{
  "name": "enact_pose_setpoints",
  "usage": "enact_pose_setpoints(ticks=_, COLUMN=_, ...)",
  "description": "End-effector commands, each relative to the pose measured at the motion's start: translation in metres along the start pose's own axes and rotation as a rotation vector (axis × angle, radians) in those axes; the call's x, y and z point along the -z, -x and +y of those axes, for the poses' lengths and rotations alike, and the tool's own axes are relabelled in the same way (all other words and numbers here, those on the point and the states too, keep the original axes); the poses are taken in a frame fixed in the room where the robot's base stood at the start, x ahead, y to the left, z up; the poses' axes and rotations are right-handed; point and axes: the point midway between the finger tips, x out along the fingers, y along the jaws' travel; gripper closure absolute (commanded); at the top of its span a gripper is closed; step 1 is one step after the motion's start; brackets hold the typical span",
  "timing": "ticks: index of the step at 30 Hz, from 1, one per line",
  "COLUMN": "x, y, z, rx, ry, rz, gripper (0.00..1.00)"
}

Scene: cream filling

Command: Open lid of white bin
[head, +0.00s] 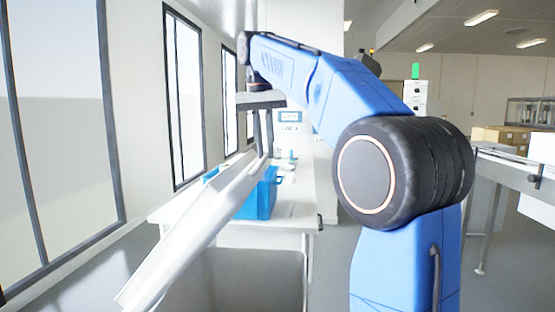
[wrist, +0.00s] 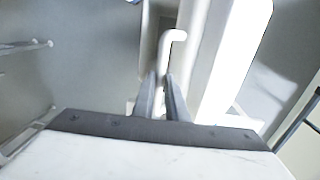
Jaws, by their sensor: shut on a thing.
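The white lid (head: 195,230) is a long pale slab, steeply tilted, rising from lower left to upper right in the head view. In the wrist view its white panel (wrist: 230,50) runs along the right of the fingers. My gripper (head: 264,152) points down at the lid's upper end. In the wrist view the gripper (wrist: 163,88) is shut on a white hooked handle (wrist: 174,38) beside the panel. The handle's lower part is hidden between the fingers. The body of the bin below the lid cannot be made out clearly.
A white table (head: 285,212) stands behind the lid, with a blue crate (head: 262,196) on it. Windows (head: 183,95) line the wall at left. A conveyor (head: 510,170) and cardboard boxes (head: 500,135) are at right. Open floor shows between the table and conveyor.

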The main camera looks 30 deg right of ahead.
Motion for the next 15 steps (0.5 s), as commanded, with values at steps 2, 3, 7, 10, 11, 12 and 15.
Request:
enact_pose_setpoints(ticks=2, x=-0.0026, y=0.0029, z=-0.0072, rx=0.001, ry=0.004, rz=-0.002, gripper=1.0)
enact_pose_setpoints(ticks=3, x=-0.0037, y=0.0045, z=-0.0087, rx=0.001, ry=0.004, rz=-0.003, gripper=1.0)
enact_pose_setpoints(ticks=7, x=-0.0057, y=0.0072, z=-0.0117, rx=0.0, ry=0.002, rz=-0.004, gripper=1.0)
enact_pose_setpoints(ticks=10, x=-0.0062, y=0.0079, z=-0.0125, rx=0.0, ry=0.002, rz=-0.004, gripper=1.0)
enact_pose_setpoints(ticks=11, x=-0.0062, y=0.0079, z=-0.0126, rx=0.0, ry=0.002, rz=-0.004, gripper=1.0)
enact_pose_setpoints(ticks=12, x=-0.0062, y=0.0079, z=-0.0126, rx=0.0, ry=0.002, rz=-0.004, gripper=1.0)
enact_pose_setpoints(ticks=15, x=-0.0061, y=0.0078, z=-0.0125, rx=0.0, ry=0.002, rz=-0.004, gripper=1.0)
